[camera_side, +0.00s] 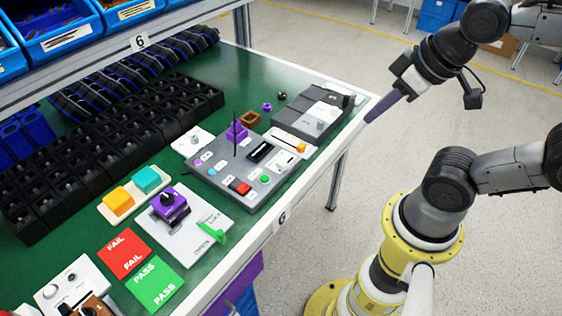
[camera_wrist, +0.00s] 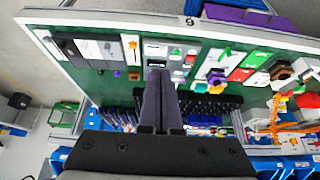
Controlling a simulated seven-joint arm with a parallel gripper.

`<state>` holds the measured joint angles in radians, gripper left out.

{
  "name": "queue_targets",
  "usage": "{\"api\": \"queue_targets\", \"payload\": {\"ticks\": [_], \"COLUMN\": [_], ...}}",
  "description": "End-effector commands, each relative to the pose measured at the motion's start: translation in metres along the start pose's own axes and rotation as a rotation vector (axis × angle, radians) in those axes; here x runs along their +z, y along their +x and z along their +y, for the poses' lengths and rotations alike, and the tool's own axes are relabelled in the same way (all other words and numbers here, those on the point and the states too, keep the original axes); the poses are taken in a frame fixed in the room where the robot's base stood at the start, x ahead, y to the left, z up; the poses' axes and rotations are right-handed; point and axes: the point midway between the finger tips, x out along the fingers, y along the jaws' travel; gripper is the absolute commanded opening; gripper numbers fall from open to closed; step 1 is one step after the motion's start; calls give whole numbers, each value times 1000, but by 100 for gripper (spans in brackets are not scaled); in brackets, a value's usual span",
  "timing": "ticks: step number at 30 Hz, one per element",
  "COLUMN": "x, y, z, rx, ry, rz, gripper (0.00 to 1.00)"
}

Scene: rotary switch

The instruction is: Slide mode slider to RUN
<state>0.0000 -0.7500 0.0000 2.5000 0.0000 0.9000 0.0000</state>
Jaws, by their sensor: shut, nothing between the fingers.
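A white slider strip (camera_side: 290,141) with an orange knob lies at the right side of the grey control panel (camera_side: 215,165), near the table's front edge. The orange knob (camera_side: 300,148) sits at the strip's right end in the side view. The strip also shows in the wrist view (camera_wrist: 131,52), with its orange knob (camera_wrist: 132,44) toward the upper end. Its lettering is too small to read. My gripper (camera_side: 370,119) has purple fingers, shut and empty, raised by the table's right edge and apart from the slider. Its fingers fill the lower middle of the wrist view (camera_wrist: 158,73).
A grey box (camera_side: 318,110) stands right of the panel. A purple block with a thin upright rod (camera_side: 236,132) rises from the panel. A purple knob unit (camera_side: 170,204) and green lever (camera_side: 213,233) are at front left. Black bins (camera_side: 90,160) line the back.

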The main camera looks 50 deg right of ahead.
Motion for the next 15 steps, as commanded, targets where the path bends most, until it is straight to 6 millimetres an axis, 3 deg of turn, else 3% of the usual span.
{"api": "queue_targets", "payload": {"ticks": [2, 5, 11, 15], "x": [0, -2, -40, -76], "y": [0, -2, -6, 11], "z": [0, 0, 0, -1], "rx": [0, 0, -1, -2], "ry": [0, 3, 10, 11], "rz": [0, 7, 10, -55], "gripper": [0, 16, 52, 52]}}
